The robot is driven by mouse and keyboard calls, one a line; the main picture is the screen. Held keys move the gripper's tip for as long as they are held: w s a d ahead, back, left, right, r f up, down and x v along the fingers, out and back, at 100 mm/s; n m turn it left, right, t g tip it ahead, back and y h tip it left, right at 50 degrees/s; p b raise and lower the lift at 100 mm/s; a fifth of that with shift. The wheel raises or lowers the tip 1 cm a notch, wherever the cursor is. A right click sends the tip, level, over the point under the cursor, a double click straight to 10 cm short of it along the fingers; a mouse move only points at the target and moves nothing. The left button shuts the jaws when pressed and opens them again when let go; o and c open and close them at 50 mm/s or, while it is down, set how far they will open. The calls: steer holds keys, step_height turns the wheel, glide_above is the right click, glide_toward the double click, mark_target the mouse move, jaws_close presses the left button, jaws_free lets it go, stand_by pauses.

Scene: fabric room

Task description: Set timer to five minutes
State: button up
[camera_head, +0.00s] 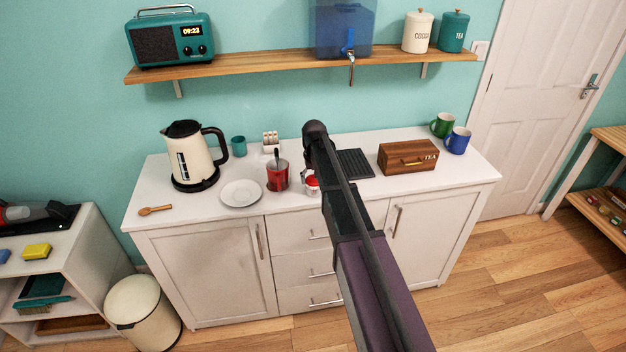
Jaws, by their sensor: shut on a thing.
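A small red-and-white round object (313,186), which looks like the timer, sits on the white counter just left of my arm. Its right side is hidden behind the arm, and its dial marks are too small to read. My gripper (310,173) is at the top of this object, mostly hidden by my arm. A little of it shows there, and it is shut on the timer.
A red cup (278,180) with a utensil stands close left of the timer, beside a white plate (241,193). A cream kettle (190,155) is farther left. A black ridged tray (355,163) and wooden tea box (408,157) are right. A shelf (280,65) hangs above.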

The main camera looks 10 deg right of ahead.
steer(key=o, duration=0.9)
steer(key=shift+c, duration=0.2)
steer(key=s, duration=2.9)
steer(key=shift+s+a+r, duration=0.15)
steer(key=shift+s+r, duration=0.05)
steer(key=shift+s, duration=0.05)
